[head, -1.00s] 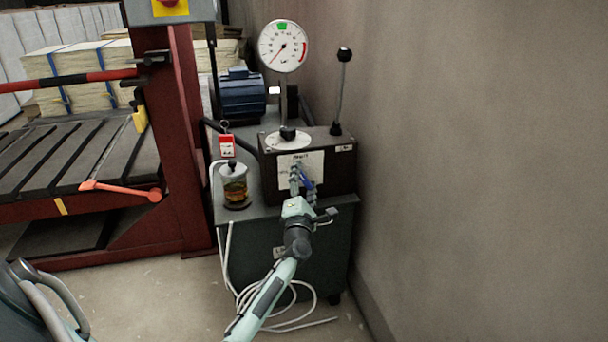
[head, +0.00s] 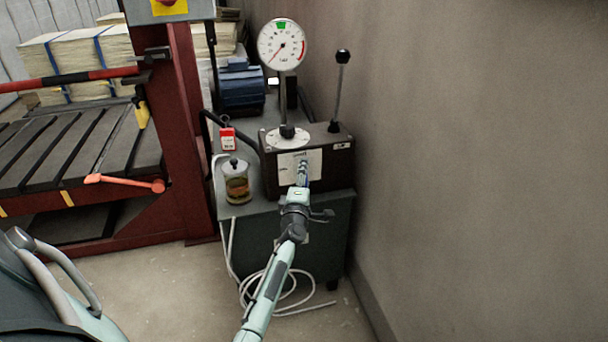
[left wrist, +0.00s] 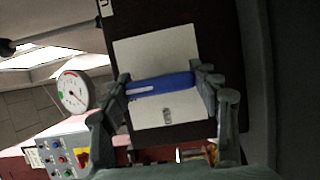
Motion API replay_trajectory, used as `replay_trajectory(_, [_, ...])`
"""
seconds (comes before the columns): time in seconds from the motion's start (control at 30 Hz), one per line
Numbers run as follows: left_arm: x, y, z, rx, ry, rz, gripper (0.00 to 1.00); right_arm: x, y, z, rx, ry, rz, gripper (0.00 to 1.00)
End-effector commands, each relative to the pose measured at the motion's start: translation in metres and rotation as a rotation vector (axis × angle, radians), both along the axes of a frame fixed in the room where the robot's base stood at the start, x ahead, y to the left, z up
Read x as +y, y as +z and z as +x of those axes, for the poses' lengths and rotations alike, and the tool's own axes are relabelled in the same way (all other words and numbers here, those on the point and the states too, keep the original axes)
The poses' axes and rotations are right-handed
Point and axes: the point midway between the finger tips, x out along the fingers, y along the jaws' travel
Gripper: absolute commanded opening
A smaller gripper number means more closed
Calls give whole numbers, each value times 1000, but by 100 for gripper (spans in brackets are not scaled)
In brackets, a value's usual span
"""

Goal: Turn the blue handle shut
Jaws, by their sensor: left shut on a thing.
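The blue handle (left wrist: 160,86) sits on the front of a dark box (head: 330,165) with a white label plate behind it. In the left wrist view it runs nearly level across the picture, from one fingertip to the other. My left gripper (head: 303,172) is at the front of the box and is shut on the handle; its fingers (left wrist: 163,88) show at both ends of it. In the head view the gripper hides nearly all of the handle. My right gripper is in neither view.
A round gauge (head: 283,44) and a black-knobbed lever (head: 339,90) rise from the box. A glass jar (head: 236,182) and a red tag (head: 228,139) are on its left. A red press frame (head: 187,140) stands further left, a bare wall (head: 480,150) close on the right.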

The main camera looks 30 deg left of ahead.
Motion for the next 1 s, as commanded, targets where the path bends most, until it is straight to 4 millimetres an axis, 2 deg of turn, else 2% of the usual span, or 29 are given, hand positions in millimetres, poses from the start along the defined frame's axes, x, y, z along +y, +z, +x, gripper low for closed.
replay_trajectory(0.47, [0,-2,-1,13,0,9,32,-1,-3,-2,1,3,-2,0])
replay_trajectory(0.5, [0,-2,-1,13,0,9,66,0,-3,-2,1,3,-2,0])
replay_trajectory(0.63, [0,-1,0,12,0,8,82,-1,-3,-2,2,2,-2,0])
replay_trajectory(1.0, [-2,0,-2,9,0,8,83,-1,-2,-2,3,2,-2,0])
